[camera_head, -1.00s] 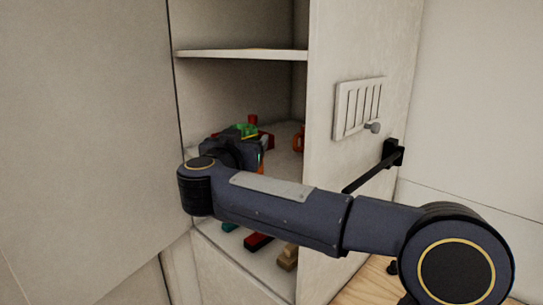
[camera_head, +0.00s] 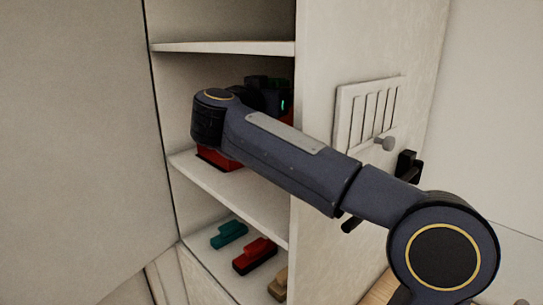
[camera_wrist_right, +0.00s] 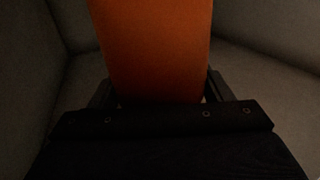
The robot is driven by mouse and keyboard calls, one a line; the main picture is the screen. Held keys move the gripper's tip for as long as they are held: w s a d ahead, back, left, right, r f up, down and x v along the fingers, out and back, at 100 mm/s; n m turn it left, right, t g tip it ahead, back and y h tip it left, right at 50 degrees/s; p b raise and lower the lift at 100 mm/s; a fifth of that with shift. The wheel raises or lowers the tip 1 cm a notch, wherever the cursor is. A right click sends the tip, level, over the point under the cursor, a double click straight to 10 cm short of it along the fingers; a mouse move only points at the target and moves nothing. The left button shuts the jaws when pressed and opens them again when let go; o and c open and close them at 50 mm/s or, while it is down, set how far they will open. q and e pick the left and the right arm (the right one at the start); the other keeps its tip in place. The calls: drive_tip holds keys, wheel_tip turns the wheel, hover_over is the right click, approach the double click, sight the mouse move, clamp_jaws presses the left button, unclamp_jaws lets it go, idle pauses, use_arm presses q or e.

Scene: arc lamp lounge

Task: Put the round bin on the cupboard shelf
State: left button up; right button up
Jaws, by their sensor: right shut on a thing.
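My right gripper (camera_head: 270,95) reaches into the open cupboard (camera_head: 225,50), above its middle shelf (camera_head: 235,195). My own forearm hides much of that shelf. In the right wrist view, the right gripper (camera_wrist_right: 160,95) is shut on a smooth orange thing (camera_wrist_right: 155,45) that fills the space between its fingers. Only part of this thing shows, so I cannot tell its full shape or whether it is the round bin. A red thing (camera_head: 218,158) shows under my wrist at the middle shelf, mostly hidden. My left gripper is not in view.
The lower level holds a teal block (camera_head: 229,234), a red block (camera_head: 255,256) and a tan piece (camera_head: 279,284). An upper shelf board (camera_head: 220,47) runs above my gripper. The cupboard's right side wall (camera_head: 318,60) stands close to my arm. The front of the middle shelf is bare.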

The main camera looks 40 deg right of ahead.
wheel_tip(320, 180, down, 4)
drive_tip(key=shift+s+a+f, duration=0.1)
drive_tip(key=shift+f, duration=2.55)
drive_tip(key=o, duration=1.7)
drive_tip(key=shift+f, duration=0.2)
drive_tip(key=shift+c, duration=0.2)
